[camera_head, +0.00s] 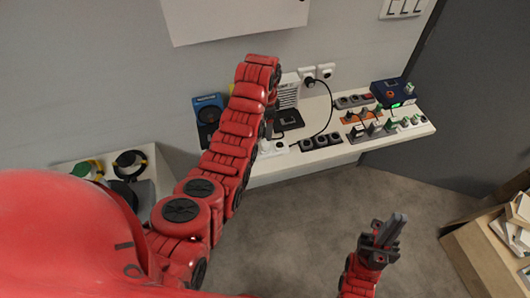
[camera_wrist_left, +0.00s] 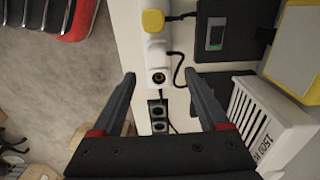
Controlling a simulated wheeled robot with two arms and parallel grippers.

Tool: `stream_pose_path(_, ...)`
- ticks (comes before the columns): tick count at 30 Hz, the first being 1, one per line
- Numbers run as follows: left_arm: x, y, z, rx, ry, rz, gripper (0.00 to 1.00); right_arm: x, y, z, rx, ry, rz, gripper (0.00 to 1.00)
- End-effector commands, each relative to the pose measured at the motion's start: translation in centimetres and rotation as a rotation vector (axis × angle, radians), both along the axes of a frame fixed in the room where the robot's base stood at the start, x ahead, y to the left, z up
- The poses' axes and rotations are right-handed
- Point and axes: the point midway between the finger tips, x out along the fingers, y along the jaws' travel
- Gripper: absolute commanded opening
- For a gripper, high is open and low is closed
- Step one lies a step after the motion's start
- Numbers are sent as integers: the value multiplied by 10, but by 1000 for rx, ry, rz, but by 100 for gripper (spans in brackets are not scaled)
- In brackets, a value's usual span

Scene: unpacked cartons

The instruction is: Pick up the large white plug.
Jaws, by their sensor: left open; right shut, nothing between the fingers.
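A white block-shaped piece (camera_wrist_left: 155,50) with a dark round socket face lies on the shelf in the left wrist view; it appears to be the large white plug. It shows in the head view as a white block (camera_head: 273,148) near the shelf's front edge. My left gripper (camera_wrist_left: 161,77) is open above it, with one fingertip on either side and nothing held. In the head view the left gripper (camera_head: 268,124) is partly hidden by its own arm. My right gripper (camera_head: 388,233) is shut and empty, out over the floor.
A white shelf (camera_head: 300,165) holds black socket strips (camera_head: 321,142), a white slotted box (camera_head: 288,92), a blue device (camera_head: 393,92) and a yellow plug (camera_wrist_left: 153,20). A black cable (camera_wrist_left: 178,68) runs beside the white block. A carton (camera_head: 472,252) stands at right. Open floor lies before the shelf.

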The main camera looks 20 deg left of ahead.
Motion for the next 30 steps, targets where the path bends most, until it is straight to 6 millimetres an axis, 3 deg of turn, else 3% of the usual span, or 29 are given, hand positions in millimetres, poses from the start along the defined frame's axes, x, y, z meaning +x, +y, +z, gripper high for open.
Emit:
stream_pose_path(1, -2, 0, -4, -1, 9, 0, 78, 0, 0, 11, 0, 0, 0, 0)
stream_pose_path(7, -2, 0, -22, -1, 4, 0, 78, 0, 0, 21, 0, -1, 0, 0)
stream_pose_path(13, -9, 0, -46, -1, 8, 0, 78, 0, 0, 47, 0, -1, 0, 0)
stream_pose_path(21, -7, 0, -70, 0, 1, 0, 78, 0, 0, 47, 0, -1, 0, 0)
stream_pose_path(30, -7, 0, -73, 0, 1, 0, 78, 0, 0, 47, 0, -1, 0, 0)
